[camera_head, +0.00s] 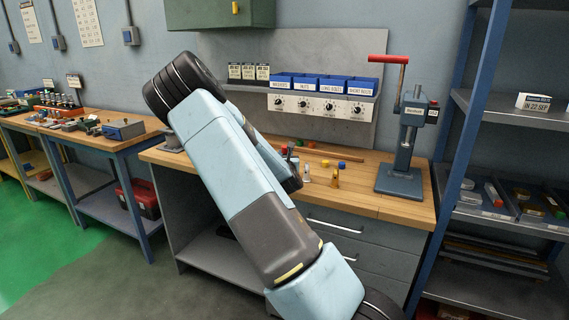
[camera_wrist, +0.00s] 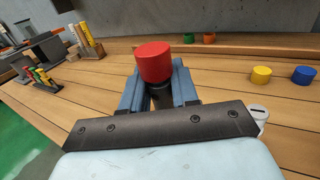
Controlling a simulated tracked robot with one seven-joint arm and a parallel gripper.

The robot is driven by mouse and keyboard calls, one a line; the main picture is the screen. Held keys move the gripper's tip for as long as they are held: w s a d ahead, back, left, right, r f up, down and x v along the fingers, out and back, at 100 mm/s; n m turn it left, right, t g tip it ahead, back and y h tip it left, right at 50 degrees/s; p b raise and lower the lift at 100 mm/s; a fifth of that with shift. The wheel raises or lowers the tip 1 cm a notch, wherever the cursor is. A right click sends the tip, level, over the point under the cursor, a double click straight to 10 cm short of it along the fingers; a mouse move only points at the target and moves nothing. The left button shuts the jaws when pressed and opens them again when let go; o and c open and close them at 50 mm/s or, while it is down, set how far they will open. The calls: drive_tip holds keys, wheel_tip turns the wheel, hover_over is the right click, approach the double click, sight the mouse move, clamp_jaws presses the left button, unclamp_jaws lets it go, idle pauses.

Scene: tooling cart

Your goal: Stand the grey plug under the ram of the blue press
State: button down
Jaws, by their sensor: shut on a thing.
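The blue press (camera_head: 399,180) stands upright at the right end of the wooden bench, with a red-handled lever and its ram above a flat base. My gripper (camera_wrist: 159,90) has its blue jaws closed on a red-topped piece (camera_wrist: 154,62) with a dark body, held upright. The lower end of this piece is hidden. In the head view the gripper is mostly behind my arm, left of the press. A pale grey round-topped thing (camera_wrist: 262,113) with a dark slot is partly hidden right of my gripper; I cannot tell whether it is the grey plug.
Yellow (camera_wrist: 261,75) and blue (camera_wrist: 304,75) pieces stand to the right on the bench. A blue shelf rack (camera_head: 470,110) borders the press's right. The bench directly before the press looks narrow.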

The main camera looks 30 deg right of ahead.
drive_tip(key=s+a+r, duration=0.3)
drive_tip(key=s+r, duration=0.5)
drive_tip(key=s, duration=0.4)
drive_tip(key=s+d+f+m+g+h, duration=0.2)
drive_tip(key=s+d+m+g+h, duration=0.1)
drive_tip(key=s+d, duration=0.4)
drive_tip(key=s+d+f+m+g+h, duration=0.2)
drive_tip(key=s+d+f+g+h, duration=0.1)
drive_tip(key=s+d, duration=0.4)
drive_tip(key=s+d+f+m+g+h, duration=0.2)
drive_tip(key=s+d+m+g, duration=0.1)
drive_tip(key=s+d, duration=0.4)
drive_tip(key=shift+d+f+m+g+h, duration=0.1)
drive_tip(key=shift+f+m+g+h, duration=0.1)
drive_tip(key=shift+m+g+h, duration=0.15)
drive_tip(key=shift+w+d, duration=0.15)
drive_tip(key=shift+d, duration=0.45)
hover_over(399, 182)
drive_tip(key=shift+f, duration=1.7)
drive_tip(key=shift+f, duration=0.1)
